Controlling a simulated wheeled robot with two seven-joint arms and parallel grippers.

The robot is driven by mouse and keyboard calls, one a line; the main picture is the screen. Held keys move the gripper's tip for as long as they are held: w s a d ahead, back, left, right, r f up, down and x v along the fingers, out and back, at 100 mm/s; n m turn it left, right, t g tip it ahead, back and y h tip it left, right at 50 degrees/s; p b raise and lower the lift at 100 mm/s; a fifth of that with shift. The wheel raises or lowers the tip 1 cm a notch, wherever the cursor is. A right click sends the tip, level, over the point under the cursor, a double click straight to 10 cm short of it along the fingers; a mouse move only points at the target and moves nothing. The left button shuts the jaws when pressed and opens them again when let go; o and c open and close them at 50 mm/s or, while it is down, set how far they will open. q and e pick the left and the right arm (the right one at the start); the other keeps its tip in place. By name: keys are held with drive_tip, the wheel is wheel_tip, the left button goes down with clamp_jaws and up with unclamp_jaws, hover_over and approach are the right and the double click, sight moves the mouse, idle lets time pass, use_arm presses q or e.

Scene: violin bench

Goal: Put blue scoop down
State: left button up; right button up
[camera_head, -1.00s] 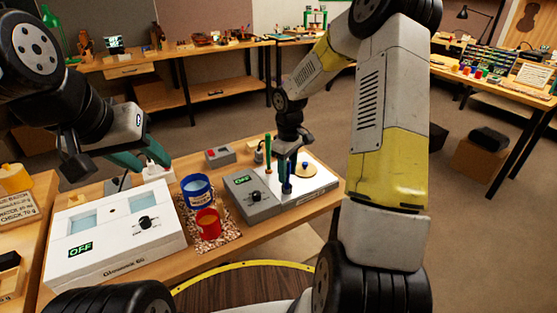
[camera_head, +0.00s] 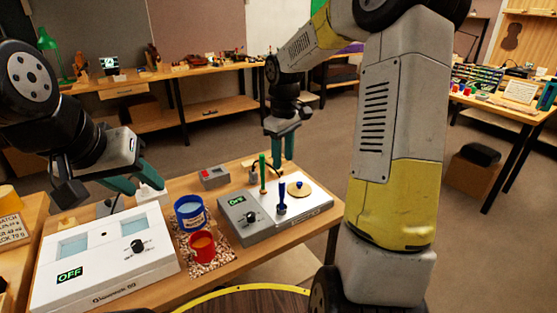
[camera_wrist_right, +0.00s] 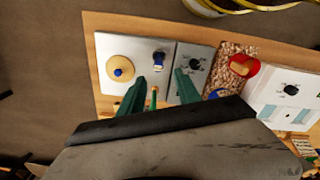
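The blue scoop (camera_head: 282,198) stands upright on the pale top of the grey device (camera_head: 262,224), between its dial and a round tan disc. In the right wrist view the scoop (camera_wrist_right: 159,59) shows from above, just beyond my fingertips. My right gripper (camera_head: 283,160) is above and behind the scoop, apart from it, with its two green fingers open and empty. It also shows at the bottom of the right wrist view (camera_wrist_right: 168,82). My left gripper (camera_head: 137,185) hangs over the back of the white bath unit (camera_head: 150,268), its fingers apart and empty.
A green-handled tool (camera_head: 263,172) stands close behind the blue scoop. The tan disc (camera_head: 298,188) has a blue knob. A blue can (camera_head: 191,212) and a red cup (camera_head: 202,246) stand on a speckled mat left of the device. A grey box with a red button (camera_head: 213,177) is behind.

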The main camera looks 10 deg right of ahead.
drive_tip(key=s+a+r+m+t+y, duration=0.1)
drive_tip(key=s+r+m+t, duration=0.2)
drive_tip(key=s, duration=0.8)
drive_tip(key=s+a+r+m+t+y, duration=0.1)
drive_tip(key=s+r+m+t, duration=0.2)
drive_tip(key=s+r, duration=0.5)
drive_tip(key=s+m, duration=0.1)
drive_tip(key=s, duration=0.3)
drive_tip(key=shift+r+m, duration=0.3)
drive_tip(key=shift+o, duration=0.3)
drive_tip(key=shift+a, duration=0.1)
idle(0.3)
